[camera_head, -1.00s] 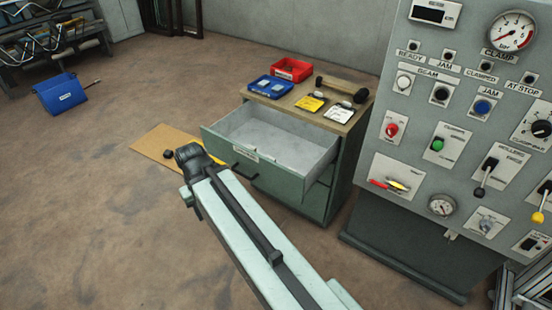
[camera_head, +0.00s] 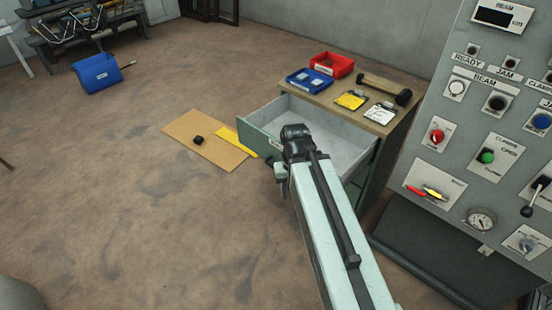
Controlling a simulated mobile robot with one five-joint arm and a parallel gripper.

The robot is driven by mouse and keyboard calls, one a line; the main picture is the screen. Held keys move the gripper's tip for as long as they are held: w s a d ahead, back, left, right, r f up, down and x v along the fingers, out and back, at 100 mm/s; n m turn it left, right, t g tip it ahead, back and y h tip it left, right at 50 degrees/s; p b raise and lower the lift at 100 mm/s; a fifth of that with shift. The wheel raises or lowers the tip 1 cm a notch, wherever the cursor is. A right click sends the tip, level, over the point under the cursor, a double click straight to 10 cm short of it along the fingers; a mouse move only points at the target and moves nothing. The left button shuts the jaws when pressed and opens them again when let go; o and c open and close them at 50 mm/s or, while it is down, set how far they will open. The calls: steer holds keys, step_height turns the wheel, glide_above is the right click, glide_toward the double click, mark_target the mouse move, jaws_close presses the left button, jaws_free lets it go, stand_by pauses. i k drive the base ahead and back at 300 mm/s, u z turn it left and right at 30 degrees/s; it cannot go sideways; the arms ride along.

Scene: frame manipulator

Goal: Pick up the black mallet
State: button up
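The black mallet (camera_head: 403,97) lies on the wooden top of the green cabinet, near its back right edge. Its light wooden handle points back and left, and its black head is at the right end. The dark end of my arm, with my gripper (camera_head: 296,142), is in front of and over the cabinet's open drawer, apart from the mallet. The gripper's fingers cannot be made out, so I cannot see whether they are open or shut.
The open grey drawer (camera_head: 340,147) juts out. A blue tray (camera_head: 309,80), red bin (camera_head: 332,64), yellow packet (camera_head: 351,100) and white packet (camera_head: 381,113) share the top. A control panel (camera_head: 470,140) stands right. A brown board (camera_head: 205,150) lies on open floor left.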

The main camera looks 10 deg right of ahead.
mark_target(383, 88)
steer(key=u, duration=0.6)
steer(key=i, duration=5.35)
steer(key=z, duration=2.85)
